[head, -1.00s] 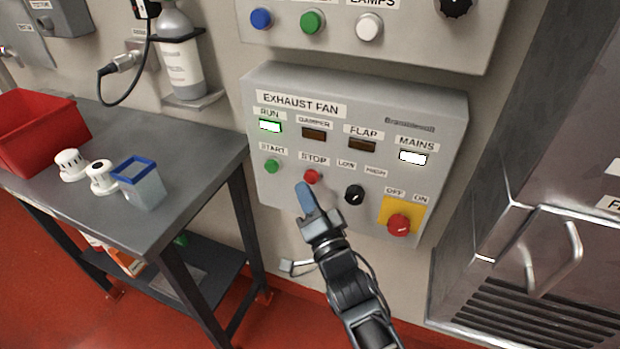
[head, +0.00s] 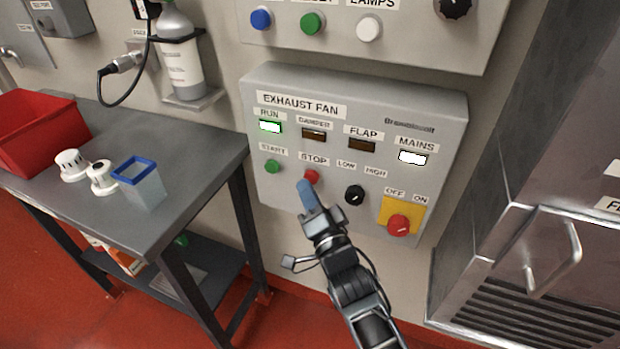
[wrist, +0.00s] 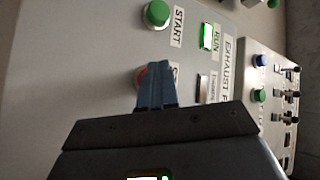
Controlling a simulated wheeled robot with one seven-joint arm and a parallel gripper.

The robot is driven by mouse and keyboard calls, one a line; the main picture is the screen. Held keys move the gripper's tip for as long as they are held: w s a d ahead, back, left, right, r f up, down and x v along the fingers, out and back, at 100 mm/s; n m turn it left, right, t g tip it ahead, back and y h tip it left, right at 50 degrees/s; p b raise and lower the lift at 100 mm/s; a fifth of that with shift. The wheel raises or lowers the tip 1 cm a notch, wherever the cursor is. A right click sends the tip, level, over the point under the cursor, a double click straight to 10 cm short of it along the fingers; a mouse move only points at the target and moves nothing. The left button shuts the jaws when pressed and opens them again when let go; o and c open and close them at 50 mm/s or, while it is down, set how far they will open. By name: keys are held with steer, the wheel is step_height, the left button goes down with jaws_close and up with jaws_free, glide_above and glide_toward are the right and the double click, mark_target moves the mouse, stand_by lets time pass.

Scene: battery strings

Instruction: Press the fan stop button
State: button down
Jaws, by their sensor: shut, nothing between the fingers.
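The exhaust fan panel (head: 376,110) is a grey box on the wall. Its red STOP button (head: 312,176) sits below the STOP label, right of the green START button (head: 272,166). The RUN lamp (head: 269,127) glows green-white. My gripper (head: 304,186) is shut and empty, its blue fingertips just below and left of the STOP button in the head view. In the wrist view, the fingers (wrist: 156,72) cover most of the red STOP button (wrist: 141,77); only its edge shows. I cannot tell whether the tips touch it.
A black LOW/HIGH knob (head: 354,195) and a red OFF/ON switch on a yellow plate (head: 385,211) lie right of STOP. The MAINS lamp (head: 412,158) is lit white. A grey table (head: 205,170) with a red bin (head: 40,135) stands at left.

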steer(key=shift+w+d, duration=0.25)
steer(key=shift+w, duration=0.4)
stand_by(0.8)
steer(key=shift+s, duration=0.15)
stand_by(0.3)
steer(key=shift+s+a, duration=0.35)
steer(key=shift+s, duration=0.55)
steer(key=shift+s+a+b, duration=0.2)
steer(key=shift+s+a, duration=0.1)
steer(key=shift+s, duration=0.5)
steer(key=shift+s+a+b, duration=0.15)
steer(key=shift+s+a, duration=0.1)
steer(key=shift+s, duration=0.55)
steer(key=shift+s+a+b, duration=0.2)
steer(key=shift+s+a, duration=0.1)
steer(key=shift+s, duration=0.5)
